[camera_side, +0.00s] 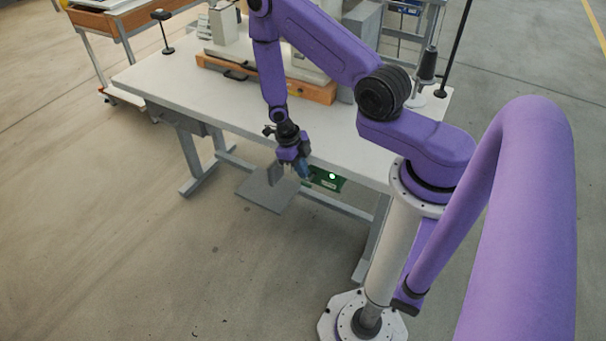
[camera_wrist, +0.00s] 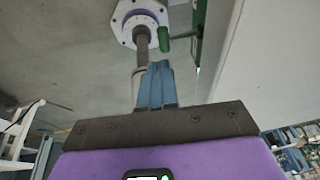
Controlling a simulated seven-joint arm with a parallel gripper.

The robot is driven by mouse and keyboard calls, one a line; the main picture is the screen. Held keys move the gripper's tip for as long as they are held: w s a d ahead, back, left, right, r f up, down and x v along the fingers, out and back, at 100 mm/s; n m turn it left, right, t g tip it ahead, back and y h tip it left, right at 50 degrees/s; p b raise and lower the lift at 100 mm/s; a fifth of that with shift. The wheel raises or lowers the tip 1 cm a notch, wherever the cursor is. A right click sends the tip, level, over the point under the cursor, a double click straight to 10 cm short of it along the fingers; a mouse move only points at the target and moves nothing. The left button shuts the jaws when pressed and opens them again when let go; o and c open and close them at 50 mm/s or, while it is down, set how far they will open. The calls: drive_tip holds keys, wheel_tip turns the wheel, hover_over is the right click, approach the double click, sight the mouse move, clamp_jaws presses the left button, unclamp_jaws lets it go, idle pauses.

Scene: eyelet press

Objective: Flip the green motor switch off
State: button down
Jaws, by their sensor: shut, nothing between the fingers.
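The green motor switch box (camera_side: 325,180) is under the front edge of the white table, with a bright round lamp on its face. In the wrist view a green panel (camera_wrist: 197,35) shows edge-on at the upper right. A thin rod reaches left from it to a green knob (camera_wrist: 164,38). My gripper (camera_side: 305,173) is just left of the box in the side view, below the table edge. In the wrist view its blue fingers (camera_wrist: 157,68) are together and empty, with the tips just short of the green knob. I cannot tell whether they touch it.
The white table (camera_side: 180,82) stands above the switch, with its front edge close to my gripper. A grey plate (camera_side: 266,193) is below and left of the gripper. An orange-based machine (camera_side: 310,88) stands on the table. Open floor (camera_side: 150,240) lies in front.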

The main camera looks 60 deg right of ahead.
sight(306, 186)
drive_tip(key=shift+d+f, duration=0.2)
drive_tip(key=shift+f, duration=0.6)
drive_tip(key=shift+d+f, duration=0.15)
drive_tip(key=shift+f, duration=0.65)
drive_tip(key=shift+a+f+h, duration=0.3)
drive_tip(key=shift+f+h, duration=0.15)
drive_tip(key=shift+h, duration=0.25)
drive_tip(key=shift+a+f+h, duration=0.25)
drive_tip(key=shift+f+h, duration=0.15)
drive_tip(key=shift+h, duration=0.3)
drive_tip(key=shift+a+f+m+h, duration=0.15)
drive_tip(key=shift+f+m+h, duration=0.3)
drive_tip(key=shift+h, duration=0.45)
